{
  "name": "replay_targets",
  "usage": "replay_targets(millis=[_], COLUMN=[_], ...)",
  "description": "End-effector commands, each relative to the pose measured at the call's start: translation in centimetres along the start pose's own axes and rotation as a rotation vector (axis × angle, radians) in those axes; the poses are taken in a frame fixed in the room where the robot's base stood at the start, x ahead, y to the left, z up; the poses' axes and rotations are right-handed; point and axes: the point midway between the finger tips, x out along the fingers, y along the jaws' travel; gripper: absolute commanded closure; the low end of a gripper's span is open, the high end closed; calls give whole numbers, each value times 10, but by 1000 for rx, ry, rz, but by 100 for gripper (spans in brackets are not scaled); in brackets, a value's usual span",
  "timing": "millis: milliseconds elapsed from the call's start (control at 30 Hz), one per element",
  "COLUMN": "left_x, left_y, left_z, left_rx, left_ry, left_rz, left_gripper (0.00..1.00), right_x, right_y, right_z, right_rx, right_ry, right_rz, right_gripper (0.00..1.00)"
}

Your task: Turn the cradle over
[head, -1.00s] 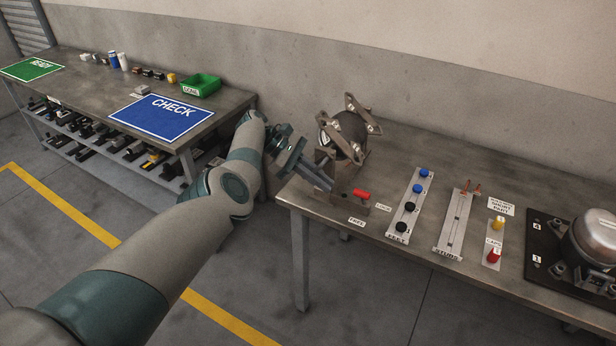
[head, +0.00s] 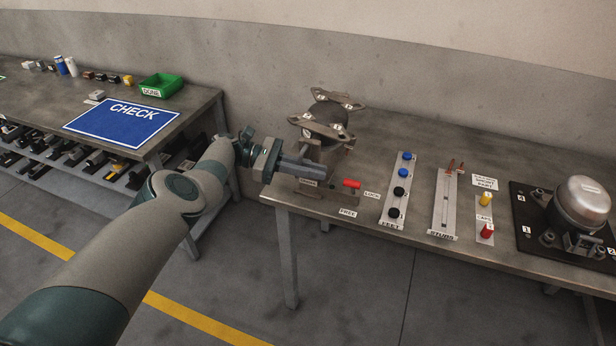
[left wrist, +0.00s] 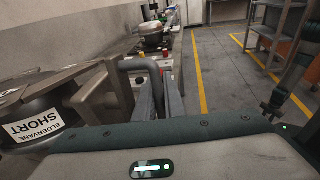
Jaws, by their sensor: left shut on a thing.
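The cradle (head: 322,128) stands at the left end of the near table. It is a metal frame with numbered plates above a dark round body, and the plates lie close to level. In the left wrist view, the dark body (left wrist: 38,128) bears a label reading ELDERVANE SHORT. My left gripper (head: 318,168) reaches in from the left at the cradle's near side. It is shut on the cradle's grey bar handle (left wrist: 135,64); the exact grip is partly hidden. A red lever (head: 352,184) sits beside the cradle's base, near labels FREE and LOCK.
Right of the cradle lie a strip with blue and black knobs (head: 388,220), a slotted plate (head: 441,221), yellow and red caps and a compressor on a black pallet (head: 530,232). A second bench at left holds a blue CHECK mat (head: 90,130) and a green bin (head: 161,77).

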Motion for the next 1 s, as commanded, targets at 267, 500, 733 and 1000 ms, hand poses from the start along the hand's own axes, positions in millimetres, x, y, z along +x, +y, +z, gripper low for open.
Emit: replay_targets(millis=[267,500,733,1000], left_x=[4,4,4,5], left_y=[-2,-2,-2,-2], left_z=[-3,1,3,3], left_rx=[-27,-39,-43,-43], left_ry=[-111,-164,-179,-180], left_rz=[-4,-4,-5,-6], left_gripper=[100,100,100,100], right_x=[29,38,40,40], right_y=[0,-1,-1,-3], right_z=[3,3,4,3], right_rx=[0,0,0,1], right_ry=[0,0,0,0], right_rz=[0,0,0,-3], right_gripper=[75,75,75,75])
